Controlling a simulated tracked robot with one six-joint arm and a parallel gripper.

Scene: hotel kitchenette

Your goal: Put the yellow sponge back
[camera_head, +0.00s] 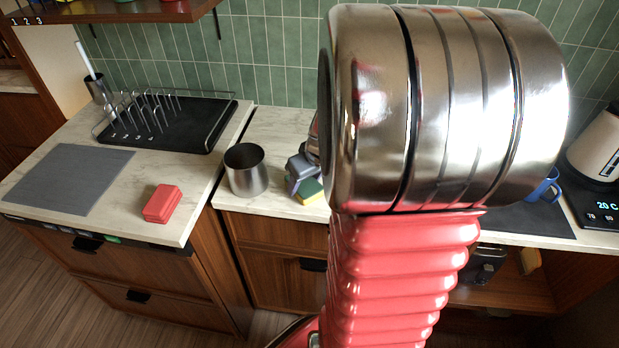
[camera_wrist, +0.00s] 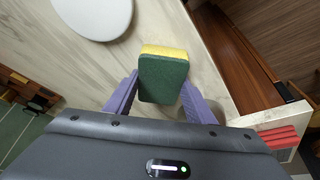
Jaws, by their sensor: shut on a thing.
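The yellow sponge (camera_wrist: 163,80) has a yellow layer and a dark green scouring side. In the wrist view it sits between the two purple-grey fingers of my gripper (camera_wrist: 160,84), which are shut on it. In the head view the sponge (camera_head: 308,191) shows just below my gripper (camera_head: 301,172), at the front of the marble counter, right of a metal pot. My arm hides part of this area. I cannot tell whether the sponge touches the counter.
The metal pot (camera_head: 246,169) stands close left of my gripper. A blue mug (camera_head: 545,187) and a kettle (camera_head: 598,147) are at right. A white disc (camera_wrist: 92,14) shows in the wrist view.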

